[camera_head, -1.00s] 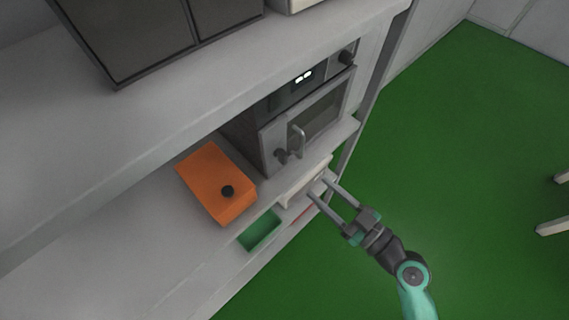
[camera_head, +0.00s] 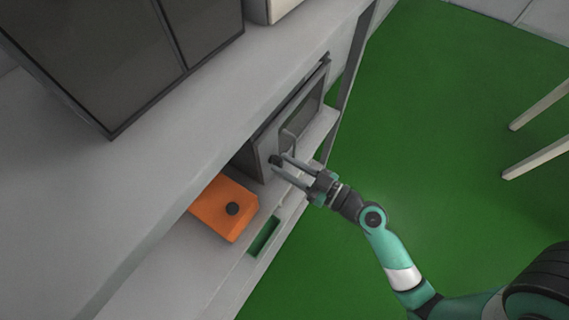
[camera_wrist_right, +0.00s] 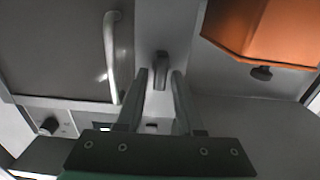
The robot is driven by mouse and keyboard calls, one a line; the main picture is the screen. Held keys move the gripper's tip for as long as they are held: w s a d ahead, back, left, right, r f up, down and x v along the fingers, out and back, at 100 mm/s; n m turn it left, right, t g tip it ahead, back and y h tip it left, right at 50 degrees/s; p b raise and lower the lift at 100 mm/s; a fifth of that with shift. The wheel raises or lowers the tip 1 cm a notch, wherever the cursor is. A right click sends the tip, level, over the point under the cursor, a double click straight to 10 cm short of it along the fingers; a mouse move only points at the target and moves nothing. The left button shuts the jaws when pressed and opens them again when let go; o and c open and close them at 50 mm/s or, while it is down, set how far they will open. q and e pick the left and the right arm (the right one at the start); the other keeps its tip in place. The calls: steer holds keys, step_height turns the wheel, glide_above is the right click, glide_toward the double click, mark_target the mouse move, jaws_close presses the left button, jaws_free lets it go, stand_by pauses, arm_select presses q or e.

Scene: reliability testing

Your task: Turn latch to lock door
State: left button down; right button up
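The oven-like appliance (camera_head: 300,112) stands on the shelf with its door looking closed. Its bar handle (camera_wrist_right: 112,55) is on the left in the right wrist view. The dark latch (camera_wrist_right: 160,68) sits on the grey panel beside the door; it also shows in the head view (camera_head: 275,160). In the wrist view the latch points down the picture, between the tips of my open right gripper (camera_wrist_right: 160,76). In the head view my right gripper (camera_head: 279,167) is at the latch; I cannot tell whether it touches. My left gripper is not in view.
An orange box (camera_head: 222,208) with a black knob sits on the shelf beside the appliance, close to the gripper; it also shows in the wrist view (camera_wrist_right: 262,30). A green tray (camera_head: 264,237) lies nearby. The green floor (camera_head: 430,120) right of the shelf is open.

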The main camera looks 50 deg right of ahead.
jaws_close()
steer(key=shift+m, duration=0.4)
steer(key=m, duration=0.2)
steer(key=shift+m, duration=0.3)
steer(key=m, duration=0.5)
steer(key=m+p, duration=0.1)
steer(key=m, duration=0.3)
steer(key=m+p, duration=0.1)
steer(key=m, duration=0.4)
steer(key=shift+d+f+m, duration=0.2)
steer(key=shift+f+m, duration=0.05)
steer(key=shift+m, duration=0.05)
